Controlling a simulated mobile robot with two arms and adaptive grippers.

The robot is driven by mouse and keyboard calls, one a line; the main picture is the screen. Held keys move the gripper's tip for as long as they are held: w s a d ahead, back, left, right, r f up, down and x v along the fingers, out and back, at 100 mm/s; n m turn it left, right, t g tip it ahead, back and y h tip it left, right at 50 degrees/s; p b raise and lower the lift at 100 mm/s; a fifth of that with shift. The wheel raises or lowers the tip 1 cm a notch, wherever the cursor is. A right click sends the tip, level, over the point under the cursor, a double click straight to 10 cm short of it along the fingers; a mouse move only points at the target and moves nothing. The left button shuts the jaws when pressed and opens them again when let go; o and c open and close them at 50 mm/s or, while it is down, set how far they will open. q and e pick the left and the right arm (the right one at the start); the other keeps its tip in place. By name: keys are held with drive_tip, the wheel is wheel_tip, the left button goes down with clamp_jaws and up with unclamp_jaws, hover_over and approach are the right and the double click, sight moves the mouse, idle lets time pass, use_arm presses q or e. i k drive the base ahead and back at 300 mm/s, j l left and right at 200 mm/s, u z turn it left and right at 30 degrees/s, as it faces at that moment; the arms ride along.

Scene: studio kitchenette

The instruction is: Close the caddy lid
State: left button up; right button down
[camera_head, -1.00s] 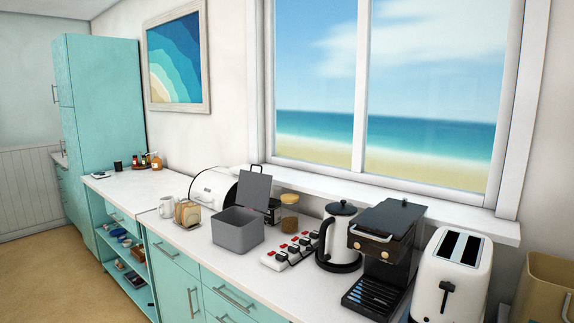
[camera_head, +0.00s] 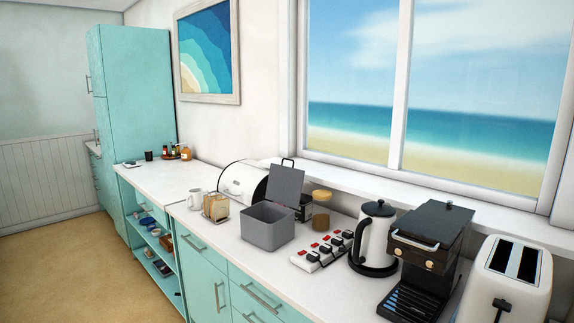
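The caddy (camera_head: 266,228) is a grey open-topped box on the white counter, left of the power strip. Its grey lid (camera_head: 286,184) stands raised, near upright, at the back of the box, with a dark loop handle at its top. Neither of my grippers shows in the head view.
A white power strip (camera_head: 322,250), a kettle (camera_head: 374,238), a coffee machine (camera_head: 426,262) and a toaster (camera_head: 508,280) stand to the right. A jar (camera_head: 321,212) is behind the caddy. A bread holder (camera_head: 216,207), mug (camera_head: 195,198) and bread bin (camera_head: 242,183) are to the left.

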sight(285, 184)
drive_tip(key=u, duration=1.15)
drive_tip(key=i+u, duration=0.35)
drive_tip(key=i, duration=1.35)
drive_tip(key=i+z, duration=0.15)
drive_tip(key=i, duration=0.95)
drive_tip(key=i+j+z, duration=0.15)
drive_tip(key=i, duration=0.9)
drive_tip(key=i+z, duration=0.5)
drive_tip(key=i+j+z, duration=0.15)
drive_tip(key=i+z, duration=0.3)
drive_tip(key=i, duration=0.2)
drive_tip(key=i+j+z, duration=0.35)
drive_tip(key=i+z, duration=0.15)
drive_tip(key=z, duration=2.4)
drive_tip(key=j, duration=0.1)
